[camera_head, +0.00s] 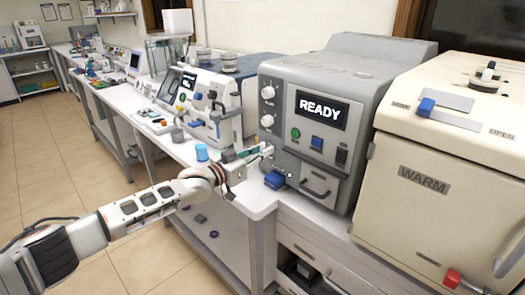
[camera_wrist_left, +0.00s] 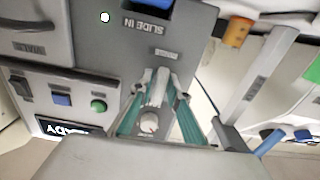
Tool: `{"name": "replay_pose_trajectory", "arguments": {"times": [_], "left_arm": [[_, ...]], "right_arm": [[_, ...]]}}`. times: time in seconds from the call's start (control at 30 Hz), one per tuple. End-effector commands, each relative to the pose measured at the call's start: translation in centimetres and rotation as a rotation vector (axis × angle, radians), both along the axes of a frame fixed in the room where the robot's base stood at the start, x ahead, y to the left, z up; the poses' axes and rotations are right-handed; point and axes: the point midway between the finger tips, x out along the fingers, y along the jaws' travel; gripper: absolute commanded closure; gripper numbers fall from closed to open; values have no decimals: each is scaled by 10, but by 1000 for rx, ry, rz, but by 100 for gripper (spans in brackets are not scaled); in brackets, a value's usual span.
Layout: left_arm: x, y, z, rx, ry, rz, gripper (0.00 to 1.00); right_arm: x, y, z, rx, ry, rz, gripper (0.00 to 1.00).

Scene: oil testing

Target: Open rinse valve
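The grey machine with the READY display (camera_head: 322,108) stands at the bench's front corner. My left gripper (camera_head: 262,153) is at the left part of its front, below two round knobs. In the left wrist view the machine looks upside down, and a small label (camera_wrist_left: 168,53) seems to read RINSE. A pale lever-like part (camera_wrist_left: 159,86) beside that label lies between the two teal fingers of my left gripper (camera_wrist_left: 163,82). The fingers are close on both sides of it; whether they grip it I cannot tell. A round knob (camera_wrist_left: 149,122) shows behind the fingers. My right gripper is not in view.
A blue-capped container (camera_head: 201,152) stands left on the bench. A cream WARM cabinet (camera_head: 440,180) is close on the right. The floor at left is clear.

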Motion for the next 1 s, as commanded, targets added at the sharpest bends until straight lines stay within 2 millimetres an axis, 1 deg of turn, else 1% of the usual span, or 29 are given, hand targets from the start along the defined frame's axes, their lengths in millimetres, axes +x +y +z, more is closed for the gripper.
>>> {"name": "replay_pose_trajectory", "arguments": {"times": [0.27, 0.47, 0.67, 1.0], "left_arm": [[0, 0, 0, 1, -1, 0, 72], [-3, 3, -1, 1, -1, -1, 72], [-20, 21, -1, 2, -1, 1, 72], [-64, 65, -1, 2, -1, 1, 72]], "right_arm": [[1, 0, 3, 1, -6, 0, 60], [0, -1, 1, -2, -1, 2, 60], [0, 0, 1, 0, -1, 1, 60], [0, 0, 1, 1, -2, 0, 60]]}}
